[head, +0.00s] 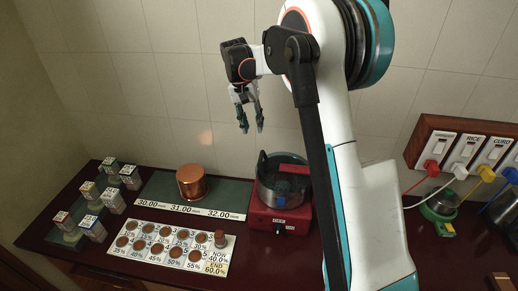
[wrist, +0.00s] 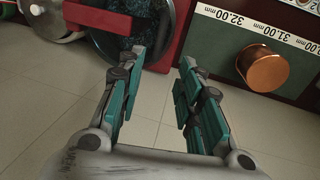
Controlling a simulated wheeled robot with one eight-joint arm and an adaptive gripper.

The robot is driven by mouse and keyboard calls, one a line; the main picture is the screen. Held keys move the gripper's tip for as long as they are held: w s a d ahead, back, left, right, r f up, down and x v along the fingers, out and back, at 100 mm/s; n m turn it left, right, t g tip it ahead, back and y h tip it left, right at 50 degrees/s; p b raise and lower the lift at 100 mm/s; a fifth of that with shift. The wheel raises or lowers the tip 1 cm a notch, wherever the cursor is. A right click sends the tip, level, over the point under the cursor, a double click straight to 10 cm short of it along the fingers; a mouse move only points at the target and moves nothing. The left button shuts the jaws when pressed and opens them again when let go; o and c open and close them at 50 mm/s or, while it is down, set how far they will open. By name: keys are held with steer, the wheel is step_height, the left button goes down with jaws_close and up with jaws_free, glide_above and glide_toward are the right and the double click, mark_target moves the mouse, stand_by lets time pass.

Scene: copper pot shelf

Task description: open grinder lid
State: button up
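The grinder (head: 279,211) stands on the counter right of centre in the head view. It has a red base with a small label and knob, and a steel drum with a dark, speckled round top (head: 285,177). I cannot tell whether that top is a clear lid or the contents. The speckled top also shows at the upper edge of the wrist view (wrist: 125,25), partly cut off. My gripper (head: 250,122) points down, open and empty, above and to the left of the grinder, apart from it. Both fingers show in the wrist view (wrist: 161,62).
A copper pot (head: 192,183) stands on a dark mat behind a strip marked 30.00 to 32.00. A labelled tray (head: 170,250) of brown discs lies in front. Several small labelled jars (head: 114,202) stand left.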

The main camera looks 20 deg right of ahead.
mark_target(260, 157)
steer(key=f, duration=0.4)
steer(key=s+d+f, duration=0.1)
steer(key=f, duration=0.3)
steer(key=d+f, duration=0.1)
steer(key=f, duration=0.4)
steer(key=shift+s+f, duration=0.1)
steer(key=shift+s, duration=0.15)
jaws_close()
